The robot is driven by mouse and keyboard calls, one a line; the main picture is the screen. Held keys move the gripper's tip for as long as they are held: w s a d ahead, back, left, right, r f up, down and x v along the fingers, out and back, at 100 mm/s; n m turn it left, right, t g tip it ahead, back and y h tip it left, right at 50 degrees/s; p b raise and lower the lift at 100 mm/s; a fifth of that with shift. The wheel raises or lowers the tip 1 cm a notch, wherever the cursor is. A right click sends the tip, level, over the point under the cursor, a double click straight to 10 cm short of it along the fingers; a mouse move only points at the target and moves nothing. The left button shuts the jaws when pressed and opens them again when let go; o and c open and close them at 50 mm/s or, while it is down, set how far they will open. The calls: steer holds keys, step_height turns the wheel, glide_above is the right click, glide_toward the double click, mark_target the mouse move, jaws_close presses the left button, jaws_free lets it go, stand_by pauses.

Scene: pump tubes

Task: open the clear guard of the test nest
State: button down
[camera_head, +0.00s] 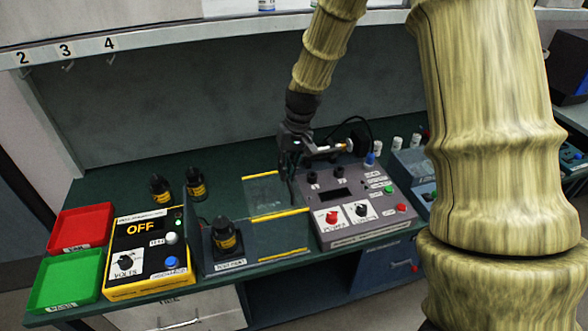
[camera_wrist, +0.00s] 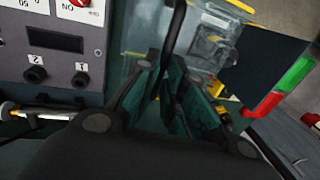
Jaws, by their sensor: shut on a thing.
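The clear guard (camera_head: 262,190) of the test nest is a see-through panel with yellow-striped edges, left of the grey test box. In the wrist view the clear guard (camera_wrist: 146,35) lies just beyond my fingers. My gripper (camera_head: 290,168) is at the guard's right side, by the test box. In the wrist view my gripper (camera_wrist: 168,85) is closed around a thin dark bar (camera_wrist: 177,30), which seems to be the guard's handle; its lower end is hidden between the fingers.
The grey test box (camera_head: 340,228) stands close on the right, with knobs and buttons. A yellow meter (camera_head: 148,270) reading OFF, two more black tubes (camera_head: 160,188), and red (camera_head: 80,228) and green (camera_head: 66,278) trays are left. Bare bench lies behind the nest.

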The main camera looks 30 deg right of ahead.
stand_by(0.3)
steer(key=c, duration=1.5)
jaws_free()
steer(key=shift+r, duration=0.1)
steer(key=r, duration=0.4)
steer(key=d+r, duration=0.1)
steer(key=r, duration=0.2)
steer(key=d+r, duration=0.1)
steer(key=r, duration=0.3)
steer(key=shift+s+d+r, duration=0.2)
steer(key=shift+s+r, duration=0.1)
